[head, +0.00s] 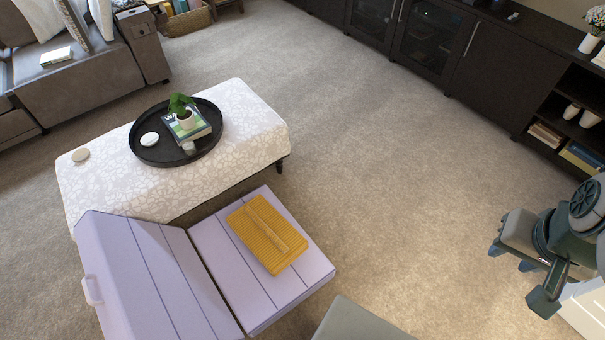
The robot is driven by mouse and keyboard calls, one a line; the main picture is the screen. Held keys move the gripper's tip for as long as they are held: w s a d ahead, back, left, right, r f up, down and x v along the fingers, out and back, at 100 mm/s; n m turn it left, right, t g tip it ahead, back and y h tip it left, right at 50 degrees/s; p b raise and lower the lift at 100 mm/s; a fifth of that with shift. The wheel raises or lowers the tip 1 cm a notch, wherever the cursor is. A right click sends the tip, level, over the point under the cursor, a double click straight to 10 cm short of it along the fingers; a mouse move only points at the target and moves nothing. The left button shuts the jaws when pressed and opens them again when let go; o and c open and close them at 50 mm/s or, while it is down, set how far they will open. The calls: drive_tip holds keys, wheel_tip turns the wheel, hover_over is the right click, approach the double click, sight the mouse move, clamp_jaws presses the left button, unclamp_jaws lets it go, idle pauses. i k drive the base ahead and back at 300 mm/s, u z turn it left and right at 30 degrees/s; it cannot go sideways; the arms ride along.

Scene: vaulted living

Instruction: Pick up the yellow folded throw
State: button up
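The yellow folded throw (266,234) is a flat ribbed rectangle with a raised band across its middle. It lies at an angle on the flat section of a lilac panelled piece (306,286) at the lower centre of the head view. My gripper (514,260) is at the right edge, well to the right of the throw and apart from it. Its two dark fingertips show a gap between them, with nothing seen in it.
A patterned ottoman (240,100) with a round black tray (148,158) stands behind the throw. The lilac piece's raised section (150,275) is to its left. A grey block (355,322) is at the bottom edge. Carpet (400,200) is clear between throw and gripper.

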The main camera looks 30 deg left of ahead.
sight(271, 238)
drive_tip(key=i, duration=2.6)
drive_tip(key=u, duration=2.45)
drive_tip(key=i, duration=1.1)
drive_tip(key=u, duration=1.7)
